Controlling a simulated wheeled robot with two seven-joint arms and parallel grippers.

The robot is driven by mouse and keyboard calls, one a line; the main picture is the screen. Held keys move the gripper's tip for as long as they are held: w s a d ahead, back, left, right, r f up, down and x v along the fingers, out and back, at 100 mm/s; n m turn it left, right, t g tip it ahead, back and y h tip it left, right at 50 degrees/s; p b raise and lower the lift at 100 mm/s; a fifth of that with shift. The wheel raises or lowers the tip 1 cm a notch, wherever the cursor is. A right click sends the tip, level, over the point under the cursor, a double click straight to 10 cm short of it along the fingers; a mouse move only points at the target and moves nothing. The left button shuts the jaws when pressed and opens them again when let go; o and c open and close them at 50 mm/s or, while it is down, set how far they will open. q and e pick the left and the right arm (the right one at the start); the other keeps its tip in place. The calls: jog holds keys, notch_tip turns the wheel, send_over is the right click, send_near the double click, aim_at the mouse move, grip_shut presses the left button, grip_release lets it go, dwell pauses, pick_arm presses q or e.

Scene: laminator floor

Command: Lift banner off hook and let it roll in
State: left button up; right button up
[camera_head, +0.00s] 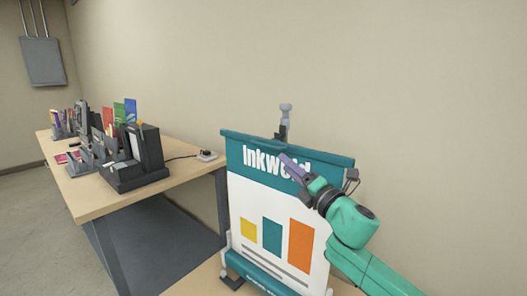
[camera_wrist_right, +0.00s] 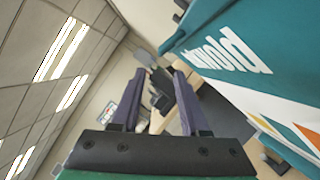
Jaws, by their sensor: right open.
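The banner (camera_head: 256,190) stands pulled up, with a teal top band, white lettering and yellow, teal and orange bars. Its teal top rail (camera_head: 240,135) meets a dark hook piece under a grey-capped post (camera_head: 285,108). The banner's base (camera_head: 258,279) is low on the wooden surface. My right gripper (camera_head: 286,158) is in front of the banner's top band, just below the rail, and covers part of the lettering. In the right wrist view its two purple fingers (camera_wrist_right: 154,78) are apart with nothing between them; the banner (camera_wrist_right: 235,60) is off to the right. My left gripper is out of view.
A wooden table (camera_head: 185,185) at the left carries a dark machine (camera_head: 135,165) and several desk holders. A small device with a cable (camera_head: 207,155) lies near its right edge. The wall is close behind the banner. Open floor shows at the far left.

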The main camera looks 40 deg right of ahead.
aim_at(263, 145)
jog(key=p+x, duration=0.3)
jog(key=x, duration=0.9)
jog(key=shift+w+r, duration=0.1)
jog(key=shift+w, duration=0.4)
jog(key=shift+c, duration=0.3)
grip_shut()
dwell(0.4)
